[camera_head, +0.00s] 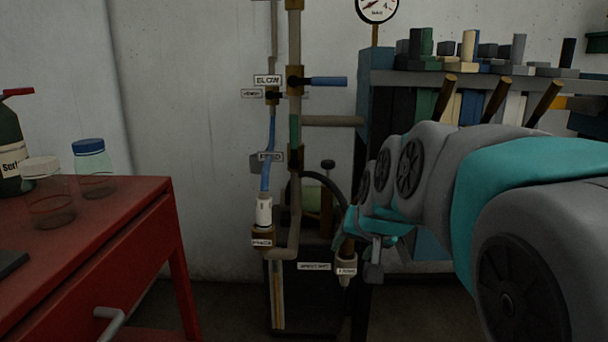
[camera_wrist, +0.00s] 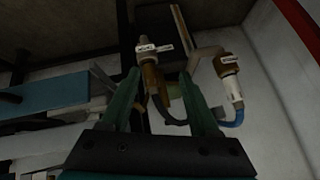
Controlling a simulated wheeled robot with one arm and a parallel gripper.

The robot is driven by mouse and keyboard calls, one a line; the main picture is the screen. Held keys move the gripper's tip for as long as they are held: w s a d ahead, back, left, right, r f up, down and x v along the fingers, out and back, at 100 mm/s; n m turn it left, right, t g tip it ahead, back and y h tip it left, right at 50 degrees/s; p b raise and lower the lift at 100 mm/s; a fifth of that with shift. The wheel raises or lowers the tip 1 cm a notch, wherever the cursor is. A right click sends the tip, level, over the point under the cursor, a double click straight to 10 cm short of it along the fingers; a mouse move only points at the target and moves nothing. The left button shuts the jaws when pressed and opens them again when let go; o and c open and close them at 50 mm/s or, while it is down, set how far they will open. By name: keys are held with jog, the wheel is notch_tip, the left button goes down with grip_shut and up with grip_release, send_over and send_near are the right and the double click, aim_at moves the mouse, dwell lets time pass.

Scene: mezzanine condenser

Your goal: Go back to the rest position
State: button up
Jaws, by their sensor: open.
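My gripper shows in the wrist view (camera_wrist: 160,100) with two green fingers spread apart. Nothing is gripped between them. A brass fitting with a white label (camera_wrist: 150,72) appears beyond and between the fingers; whether a finger touches it I cannot tell. In the head view my arm reaches in from the right, and the gripper is small and partly hidden by the arm, close to a labelled fitting (camera_head: 346,264) low beside the pipes. A second labelled brass fitting with a white collar and blue hose (camera_wrist: 230,75) is right of the fingers in the wrist view.
Vertical pipework (camera_head: 295,130) with a blue-handled valve (camera_head: 328,81) stands against the wall. A shelf (camera_head: 460,80) with several blocks is behind my arm. A red cabinet (camera_head: 110,215) with jars and a bottle stands at left. Floor shows between cabinet and pipes.

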jog(key=s+d+f+n+g, duration=0.1)
jog(key=s+d+f+g, duration=0.1)
jog(key=s+f, duration=0.4)
jog(key=s+d+f+g+h, duration=0.1)
jog(key=s+f+g, duration=0.3)
jog(key=s, duration=1.1)
jog(key=s+d+f+n+g, duration=0.1)
jog(key=s+d+f+g, duration=0.2)
jog(key=s+f, duration=0.4)
jog(key=s, duration=0.3)
jog(key=shift+s+f+n, duration=0.25)
jog(key=shift+f+n, duration=0.05)
jog(key=shift+f, duration=0.05)
